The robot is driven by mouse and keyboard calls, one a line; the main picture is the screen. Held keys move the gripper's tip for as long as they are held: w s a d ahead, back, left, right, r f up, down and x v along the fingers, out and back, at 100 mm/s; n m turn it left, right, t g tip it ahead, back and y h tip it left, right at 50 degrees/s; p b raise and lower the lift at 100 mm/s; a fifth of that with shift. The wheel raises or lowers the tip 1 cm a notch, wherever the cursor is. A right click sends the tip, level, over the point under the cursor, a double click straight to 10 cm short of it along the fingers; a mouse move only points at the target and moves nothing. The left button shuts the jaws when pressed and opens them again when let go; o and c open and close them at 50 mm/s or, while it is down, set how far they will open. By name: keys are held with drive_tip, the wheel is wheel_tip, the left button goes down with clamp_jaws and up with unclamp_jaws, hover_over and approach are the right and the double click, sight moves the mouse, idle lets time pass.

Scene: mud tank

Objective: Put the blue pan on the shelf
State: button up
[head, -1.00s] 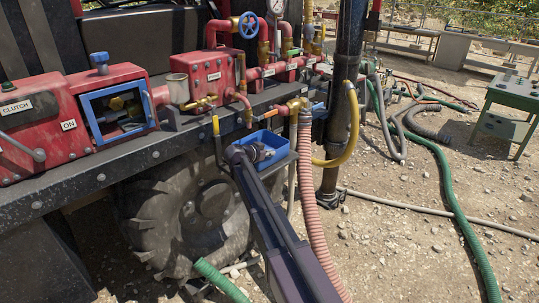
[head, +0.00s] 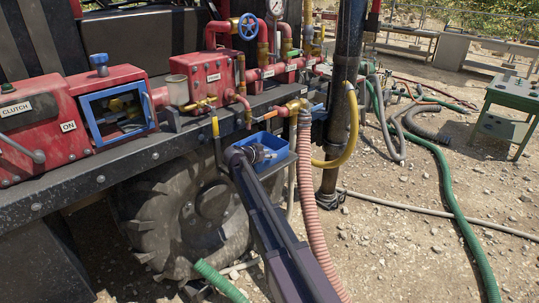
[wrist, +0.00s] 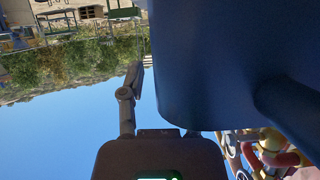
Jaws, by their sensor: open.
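The blue pan (head: 279,146) is by the machine's edge in the head view, over a small grey shelf (head: 284,169) beside the pink ribbed hose. It looks level; I cannot tell whether it rests fully on the shelf. My gripper (head: 256,153) is open at the pan's near side, its fingers overlapping the pan in this view. In the wrist view the blue pan (wrist: 215,65) fills the upper right, very close. One finger (wrist: 126,95) shows beside it, with a gap between them; the other finger is mostly hidden behind the pan.
A red pump machine (head: 205,80) with pipes, valves and a blue-framed box stands behind and left. A pink hose (head: 307,200) hangs just right of my arm, with a yellow hose (head: 352,130) beyond. A big tyre (head: 205,205) is below.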

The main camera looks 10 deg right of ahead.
drive_tip(key=p+v, duration=0.4)
drive_tip(key=v, duration=0.7)
drive_tip(key=shift+s+a, duration=0.25)
drive_tip(key=shift+s, duration=0.05)
drive_tip(key=s+d+f+n+g+y, duration=0.25)
drive_tip(key=s+d+f, duration=0.2)
drive_tip(key=s, duration=0.25)
drive_tip(key=s+d+f+n+g+y, duration=0.2)
drive_tip(key=s+d+f+g, duration=0.1)
drive_tip(key=s+d, duration=0.4)
drive_tip(key=s+f+n+g+y, duration=0.2)
drive_tip(key=s+n+y, duration=0.4)
drive_tip(key=s, duration=1)
drive_tip(key=shift+s+f, duration=0.4)
drive_tip(key=shift+f, duration=0.5)
drive_tip(key=shift+a+g, duration=0.25)
drive_tip(key=shift+a, duration=0.05)
